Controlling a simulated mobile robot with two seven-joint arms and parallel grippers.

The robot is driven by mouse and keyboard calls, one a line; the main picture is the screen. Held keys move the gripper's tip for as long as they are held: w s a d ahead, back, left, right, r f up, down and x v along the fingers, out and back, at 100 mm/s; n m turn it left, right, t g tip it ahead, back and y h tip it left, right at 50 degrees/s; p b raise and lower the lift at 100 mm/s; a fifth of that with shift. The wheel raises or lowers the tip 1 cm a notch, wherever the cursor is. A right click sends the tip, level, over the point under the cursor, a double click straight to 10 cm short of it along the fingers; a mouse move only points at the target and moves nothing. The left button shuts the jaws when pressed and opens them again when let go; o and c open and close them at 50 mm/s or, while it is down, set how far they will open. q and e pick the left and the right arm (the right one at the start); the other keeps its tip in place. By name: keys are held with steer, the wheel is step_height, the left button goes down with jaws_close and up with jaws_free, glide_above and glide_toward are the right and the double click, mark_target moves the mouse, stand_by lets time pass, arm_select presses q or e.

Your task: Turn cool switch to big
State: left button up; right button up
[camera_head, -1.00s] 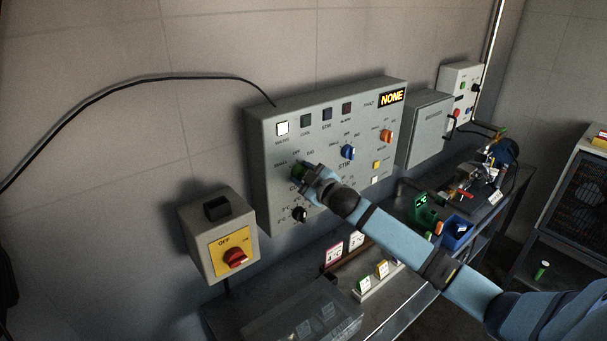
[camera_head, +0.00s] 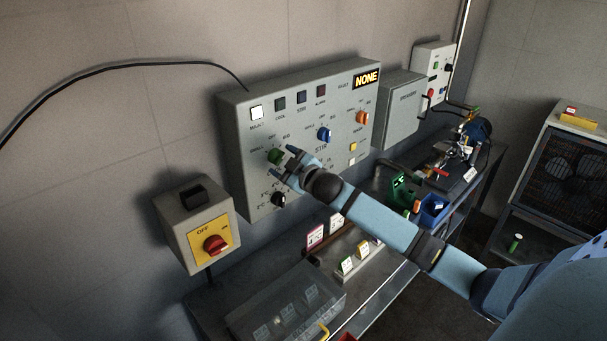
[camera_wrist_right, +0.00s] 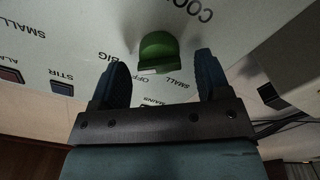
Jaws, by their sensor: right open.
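The cool switch is a green knob (camera_head: 275,156) at the lower left of the grey control panel (camera_head: 236,170). In the right wrist view the knob (camera_wrist_right: 158,50) stands just past my fingertips, between their lines, with clear gaps. Labels COOL, BIG, OFF and SMALL surround it. A pale mark on the knob's lower edge lies near OFF; its exact pointing is hard to tell. My right gripper (camera_head: 287,164) is open and empty, close to the right of the knob in the head view. My left gripper is not in view.
A blue knob (camera_head: 324,134), an orange knob (camera_head: 362,118) and a black knob (camera_head: 278,199) share the panel. A box with a red switch (camera_head: 215,245) hangs at left. A bench with a clear bin (camera_head: 285,305) lies below.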

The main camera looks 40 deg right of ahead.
steer(key=s+d+b, duration=0.1)
steer(key=s+b, duration=0.1)
steer(key=s, duration=1)
